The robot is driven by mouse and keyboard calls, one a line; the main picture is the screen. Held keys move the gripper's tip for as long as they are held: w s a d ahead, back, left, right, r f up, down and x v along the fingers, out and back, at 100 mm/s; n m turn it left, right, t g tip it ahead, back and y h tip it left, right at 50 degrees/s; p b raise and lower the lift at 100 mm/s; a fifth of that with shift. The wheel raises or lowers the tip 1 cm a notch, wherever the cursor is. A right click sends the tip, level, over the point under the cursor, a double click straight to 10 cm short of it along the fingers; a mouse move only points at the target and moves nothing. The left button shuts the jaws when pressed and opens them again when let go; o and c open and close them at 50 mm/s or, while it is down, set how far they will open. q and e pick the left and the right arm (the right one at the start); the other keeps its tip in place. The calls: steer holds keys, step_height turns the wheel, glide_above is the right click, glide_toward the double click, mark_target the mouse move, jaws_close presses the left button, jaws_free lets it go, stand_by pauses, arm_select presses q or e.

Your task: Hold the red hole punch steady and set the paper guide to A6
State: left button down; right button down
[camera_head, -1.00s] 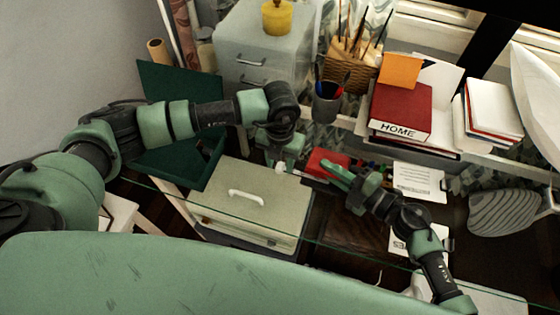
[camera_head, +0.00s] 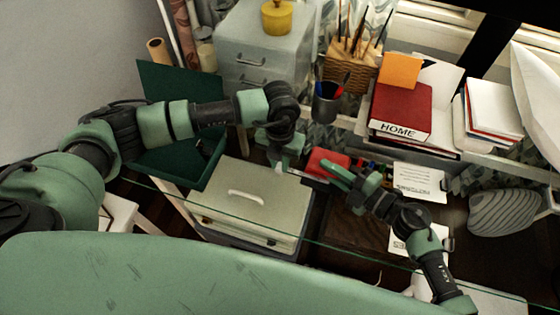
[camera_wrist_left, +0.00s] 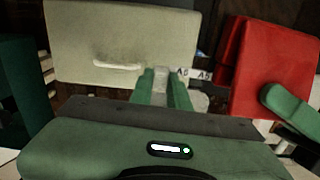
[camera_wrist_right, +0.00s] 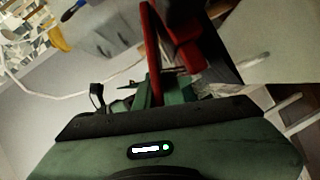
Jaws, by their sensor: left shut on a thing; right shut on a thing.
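The red hole punch (camera_head: 326,162) sits on the desk to the right of a cream box. It fills the right of the left wrist view (camera_wrist_left: 272,65) and the top middle of the right wrist view (camera_wrist_right: 184,30). My right gripper (camera_head: 338,176) is shut on the punch body from the right. The paper guide (camera_wrist_left: 195,74) sticks out from the punch's left side, with small size labels; one looks like A5, the other is unclear. My left gripper (camera_wrist_left: 163,76) is shut on the pale end piece of the guide, left of these labels. It also shows in the head view (camera_head: 279,160).
The cream box (camera_head: 225,207) with a white handle stands close left of the punch. A dark green open box (camera_head: 165,85) is behind my left arm. A pen cup (camera_head: 327,108), red HOME book (camera_head: 402,108) and papers (camera_head: 420,180) stand behind and right.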

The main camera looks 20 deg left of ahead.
stand_by(0.7)
arm_select(q)
steer(key=shift+s+d, duration=0.15)
steer(key=shift+d, duration=1.9)
steer(key=c, duration=1.3)
jaws_free()
